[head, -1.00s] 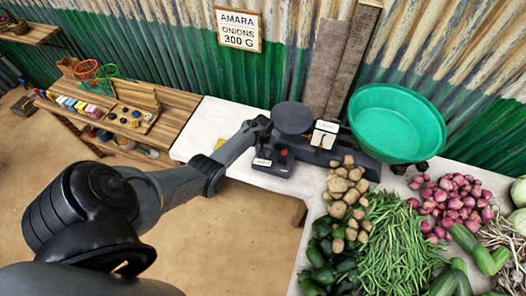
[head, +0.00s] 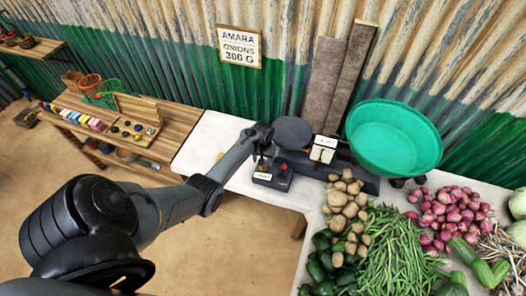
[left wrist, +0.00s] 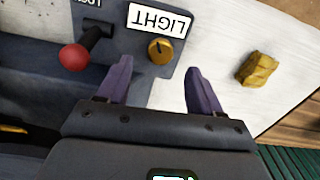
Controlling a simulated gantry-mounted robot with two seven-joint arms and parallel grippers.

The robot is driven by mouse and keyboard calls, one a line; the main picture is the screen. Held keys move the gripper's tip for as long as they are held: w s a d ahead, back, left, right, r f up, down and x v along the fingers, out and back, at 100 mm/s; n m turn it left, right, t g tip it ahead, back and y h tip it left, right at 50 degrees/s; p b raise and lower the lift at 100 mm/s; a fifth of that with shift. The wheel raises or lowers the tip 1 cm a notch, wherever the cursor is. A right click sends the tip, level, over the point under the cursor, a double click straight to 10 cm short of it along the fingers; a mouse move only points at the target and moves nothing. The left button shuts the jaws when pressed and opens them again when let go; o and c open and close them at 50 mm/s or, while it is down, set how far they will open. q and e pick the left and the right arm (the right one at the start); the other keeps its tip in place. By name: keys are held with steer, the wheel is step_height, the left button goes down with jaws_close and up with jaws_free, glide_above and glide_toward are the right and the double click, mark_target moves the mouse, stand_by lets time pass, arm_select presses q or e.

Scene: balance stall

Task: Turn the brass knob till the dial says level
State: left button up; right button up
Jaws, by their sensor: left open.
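The brass knob (left wrist: 160,50) sits on a dark control box (head: 272,178), beside an upside-down LIGHT label, in the left wrist view. A lever with a red ball (left wrist: 75,57) stands to its left. My left gripper (left wrist: 155,85) is open, its purple fingers apart on either side of the knob's line and apart from it in the picture. In the head view my left gripper (head: 262,158) is over the box, and the knob cannot be made out. A pale dial face (head: 321,154) shows on the balance; its reading is too small to tell.
The balance has a dark round pan (head: 293,131) and a green basin (head: 394,138). Potatoes (head: 347,205), green beans (head: 392,252) and onions (head: 450,213) lie to the right. A yellow lump (left wrist: 257,68) lies on the white counter beside the box.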

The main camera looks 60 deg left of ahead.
mark_target(263, 167)
arm_select(q)
steer(key=shift+r+p, duration=0.35)
steer(key=shift+r, duration=2.35)
